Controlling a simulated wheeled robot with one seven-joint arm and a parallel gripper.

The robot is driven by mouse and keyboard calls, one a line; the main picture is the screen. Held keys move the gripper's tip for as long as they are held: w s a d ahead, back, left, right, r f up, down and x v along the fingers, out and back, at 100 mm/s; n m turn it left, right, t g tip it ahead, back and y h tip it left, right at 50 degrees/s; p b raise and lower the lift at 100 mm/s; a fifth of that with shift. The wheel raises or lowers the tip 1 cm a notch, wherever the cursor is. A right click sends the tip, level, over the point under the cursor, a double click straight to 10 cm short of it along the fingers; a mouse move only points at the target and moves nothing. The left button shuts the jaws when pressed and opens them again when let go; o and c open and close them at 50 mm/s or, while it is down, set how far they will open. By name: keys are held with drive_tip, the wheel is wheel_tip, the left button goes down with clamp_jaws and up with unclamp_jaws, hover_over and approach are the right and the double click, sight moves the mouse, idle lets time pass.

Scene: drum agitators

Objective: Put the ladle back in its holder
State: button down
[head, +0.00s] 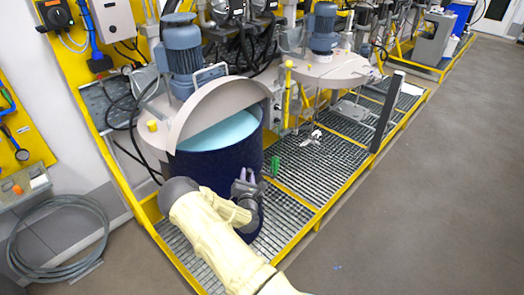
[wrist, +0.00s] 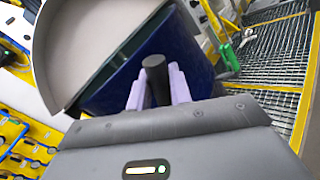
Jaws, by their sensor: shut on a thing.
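My gripper (head: 247,178) is beside the front right side of the open dark blue drum (head: 215,172), above the grating. In the wrist view its two lilac fingers are shut on a dark round handle (wrist: 156,80), which I take to be the ladle's. The rest of the ladle is hidden, and I cannot make it out in the head view. The drum shows behind the fingers in the wrist view (wrist: 105,88). I cannot pick out the ladle's holder for certain in either view.
A grey half-open lid (head: 215,103) stands raised over the drum, which holds pale blue liquid (head: 222,133). A green handle (head: 275,165) is close to the right of my gripper. A yellow post (head: 287,95) stands behind. The floor (head: 400,210) at right is clear.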

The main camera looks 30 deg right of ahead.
drive_tip(key=s+a+f+n+t+y+b, duration=0.1)
drive_tip(key=s+a+f+n+y+b, duration=0.3)
drive_tip(key=s+a+f, duration=1)
wheel_tip(320, 180, down, 2)
drive_tip(key=s+y+b, duration=0.2)
drive_tip(key=y+b, duration=0.1)
drive_tip(key=shift+s+a+f+n+t+b, duration=0.2)
drive_tip(key=shift+s+n+t+b, duration=0.1)
drive_tip(key=shift+s+n+b, duration=0.1)
drive_tip(key=shift+d, duration=0.1)
